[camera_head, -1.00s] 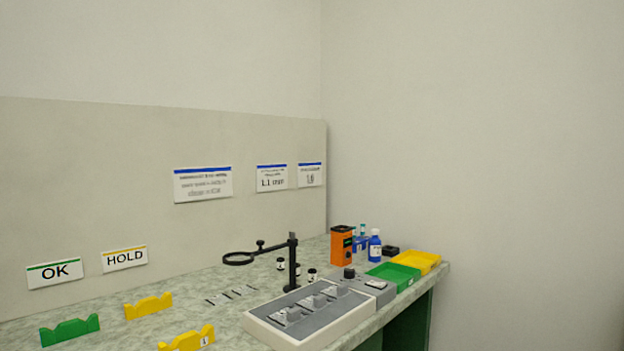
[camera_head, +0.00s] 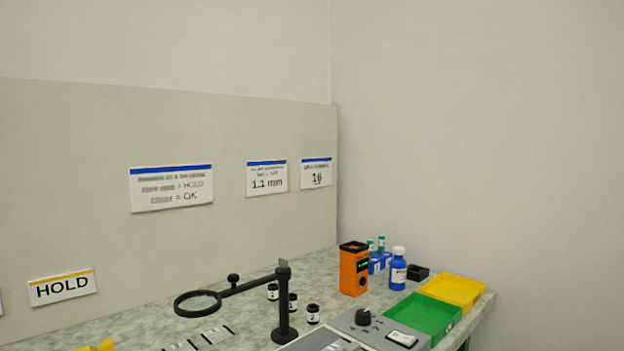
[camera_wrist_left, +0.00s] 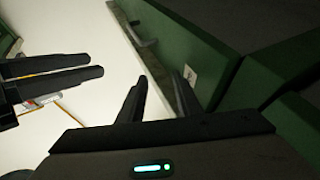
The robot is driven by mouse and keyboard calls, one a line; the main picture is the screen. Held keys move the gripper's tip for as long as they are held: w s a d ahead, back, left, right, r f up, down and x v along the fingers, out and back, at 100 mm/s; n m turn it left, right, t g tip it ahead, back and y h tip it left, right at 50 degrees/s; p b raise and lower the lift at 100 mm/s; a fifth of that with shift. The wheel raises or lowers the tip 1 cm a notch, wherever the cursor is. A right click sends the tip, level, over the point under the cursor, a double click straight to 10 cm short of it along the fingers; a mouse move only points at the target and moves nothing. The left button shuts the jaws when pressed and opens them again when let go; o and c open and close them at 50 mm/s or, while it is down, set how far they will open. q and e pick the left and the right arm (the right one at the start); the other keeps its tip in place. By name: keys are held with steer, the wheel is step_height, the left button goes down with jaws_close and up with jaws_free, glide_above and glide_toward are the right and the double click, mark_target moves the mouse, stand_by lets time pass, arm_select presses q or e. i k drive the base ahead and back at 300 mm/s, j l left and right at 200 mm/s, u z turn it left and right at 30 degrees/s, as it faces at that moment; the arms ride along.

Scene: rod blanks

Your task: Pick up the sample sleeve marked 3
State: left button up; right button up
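Three small black sleeves with white labels stand upright on the bench behind the magnifier post in the head view: a back one (camera_head: 272,292), a middle one (camera_head: 292,302) and a front one (camera_head: 313,314). Their marks are too small to read surely, so I cannot tell which is 3. My left gripper (camera_wrist_left: 158,92) shows in the left wrist view, fingers apart and empty, beside a green cabinet side. Another pair of dark fingers, apparently my right gripper (camera_wrist_left: 98,66), shows at the left there, with a narrow gap between them. Neither gripper is in the head view.
A black magnifier (camera_head: 198,303) on a post (camera_head: 284,305) stands in front of the sleeves. An orange device (camera_head: 354,270), blue bottle (camera_head: 398,270), green tray (camera_head: 420,316) and yellow tray (camera_head: 455,291) are to the right. A grey instrument (camera_head: 380,328) lies in front.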

mark_target(272, 289)
steer(key=i+l+u, duration=0.15)
steer(key=l, duration=0.6)
steer(key=i+l+u, duration=0.2)
steer(key=l, duration=0.6)
steer(key=l+u, duration=0.15)
steer(key=l, duration=0.65)
